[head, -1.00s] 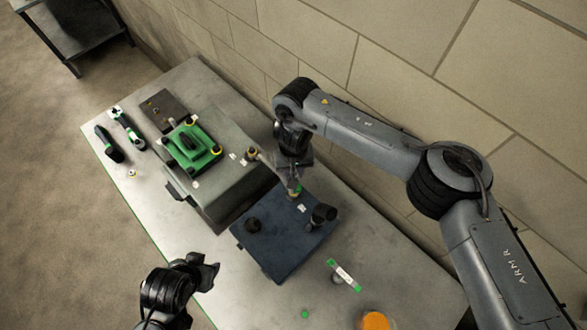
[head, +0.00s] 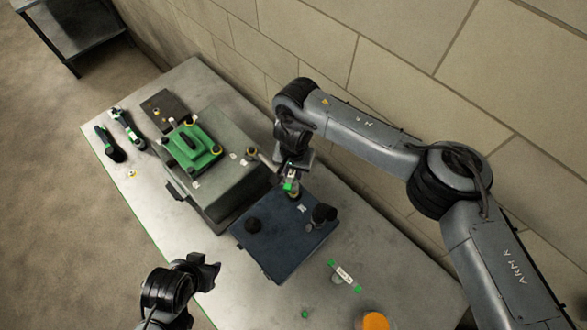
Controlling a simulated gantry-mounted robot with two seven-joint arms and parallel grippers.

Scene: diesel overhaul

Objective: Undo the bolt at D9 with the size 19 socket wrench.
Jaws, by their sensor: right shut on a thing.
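My right gripper (head: 290,178) is at the back edge of the dark blue tray (head: 275,252), beside the grey engine block (head: 232,190). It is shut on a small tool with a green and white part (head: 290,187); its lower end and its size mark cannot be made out. A bolt-like fitting (head: 251,152) stands on the block's right end, left of the gripper. No D9 mark is readable.
A green cover (head: 190,147) sits on the block. Green-marked tools (head: 127,128) lie far left. A green-and-white labelled piece (head: 343,273) and an orange cap (head: 375,321) are at front right.

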